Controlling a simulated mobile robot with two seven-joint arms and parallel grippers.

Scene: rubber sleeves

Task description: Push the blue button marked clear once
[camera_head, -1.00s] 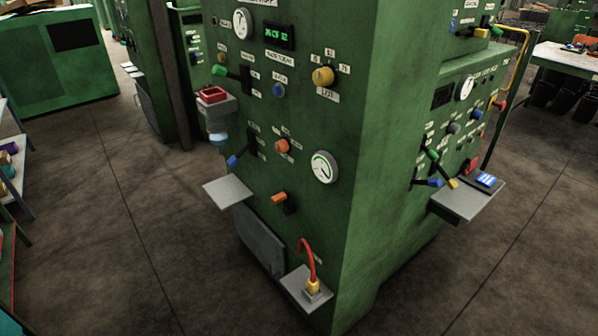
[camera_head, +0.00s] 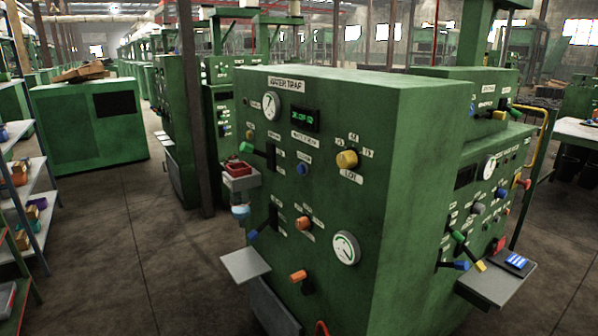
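A blue round button (camera_head: 303,169) sits on the front panel of the green machine (camera_head: 400,150) in the middle of the view. It is below the green-lit display and left of a yellow knob (camera_head: 347,159). A small white label is just above it, too small to read for certain. Another blue knob (camera_head: 501,192) shows on the panel of the machine at the right; its label cannot be read. Neither of my grippers is in view.
A grey ledge (camera_head: 497,285) with a blue-screened device juts out at right. A dark post (camera_head: 194,110) stands behind left. The floor (camera_head: 125,235) at left is open, beside a storage rack (camera_head: 30,190).

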